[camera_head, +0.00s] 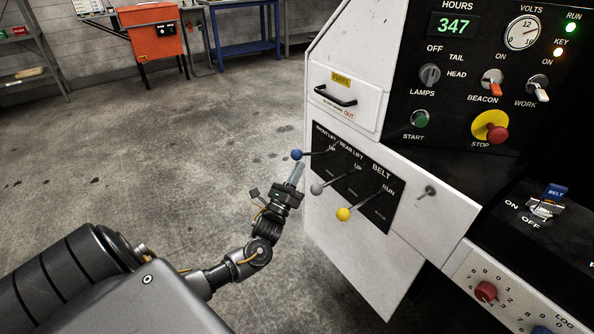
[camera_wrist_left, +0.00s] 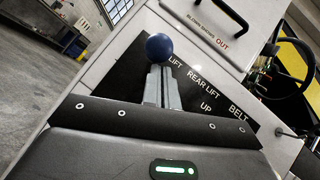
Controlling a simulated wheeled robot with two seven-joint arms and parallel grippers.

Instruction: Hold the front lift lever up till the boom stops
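The front lift lever has a blue ball knob (camera_head: 296,154) at the left end of the black lever panel (camera_head: 375,207). Its stalk lies flatter in the picture than those of the other two levers, so it looks raised. My left gripper (camera_head: 298,167) is just below the blue knob, fingers together and pointing up at it. In the left wrist view the blue knob (camera_wrist_left: 159,47) stands right beyond the shut fingertips (camera_wrist_left: 161,70), not between them. I cannot tell for sure whether they touch. The boom is not identifiable in these views. My right gripper is out of view.
Beside it are the grey-knobbed rear lift lever (camera_head: 316,188) and the yellow-knobbed belt lever (camera_head: 343,214). A black drawer handle (camera_head: 335,96) is above. A red stop button (camera_head: 497,134) sits at upper right. The floor (camera_head: 150,150) to the left is clear.

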